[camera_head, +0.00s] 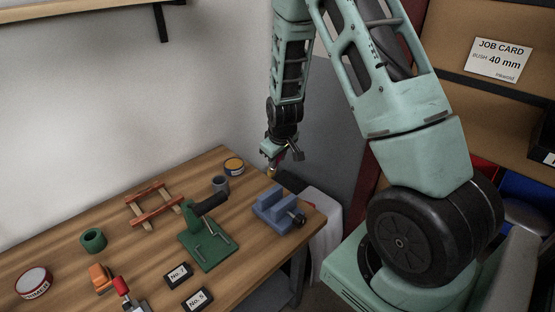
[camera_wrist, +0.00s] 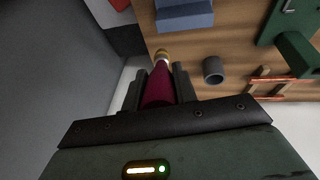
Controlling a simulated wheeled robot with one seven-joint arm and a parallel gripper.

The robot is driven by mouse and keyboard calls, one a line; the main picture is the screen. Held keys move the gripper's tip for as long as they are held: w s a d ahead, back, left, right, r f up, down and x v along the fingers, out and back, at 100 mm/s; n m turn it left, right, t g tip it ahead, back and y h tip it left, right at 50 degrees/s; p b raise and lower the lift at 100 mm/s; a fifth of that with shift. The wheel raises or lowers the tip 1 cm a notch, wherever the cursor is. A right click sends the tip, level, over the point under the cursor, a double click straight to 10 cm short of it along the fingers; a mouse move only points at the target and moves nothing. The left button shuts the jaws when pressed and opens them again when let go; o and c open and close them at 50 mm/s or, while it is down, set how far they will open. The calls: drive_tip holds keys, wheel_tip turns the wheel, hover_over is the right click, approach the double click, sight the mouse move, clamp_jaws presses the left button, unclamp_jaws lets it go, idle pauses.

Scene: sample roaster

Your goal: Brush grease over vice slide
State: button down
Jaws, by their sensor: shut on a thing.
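My gripper (camera_head: 276,161) is shut on a brush with a dark red handle (camera_wrist: 159,88). In the wrist view, the brush points away from the gripper, with a pale collar and a tan tip (camera_wrist: 162,54). The tip touches nothing that I can make out. The blue vice (camera_head: 273,209) stands at the table's right end, below and in front of my gripper in the head view. Part of it shows at the top of the wrist view (camera_wrist: 184,14). A small round tin with an orange-yellow top (camera_head: 233,165) stands at the back edge, left of my gripper; its label is unreadable.
A grey cup (camera_head: 220,184) and a green press (camera_head: 207,240) stand left of the vice. A wooden rack (camera_head: 154,205), a green ring (camera_head: 93,240) and a red-and-white tin (camera_head: 34,282) are further left. A white cloth (camera_head: 328,215) hangs at the right end.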

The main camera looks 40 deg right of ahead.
sight(277, 164)
drive_tip(key=shift+r+p, duration=1.15)
drive_tip(key=shift+r, duration=0.4)
drive_tip(key=shift+f, duration=0.1)
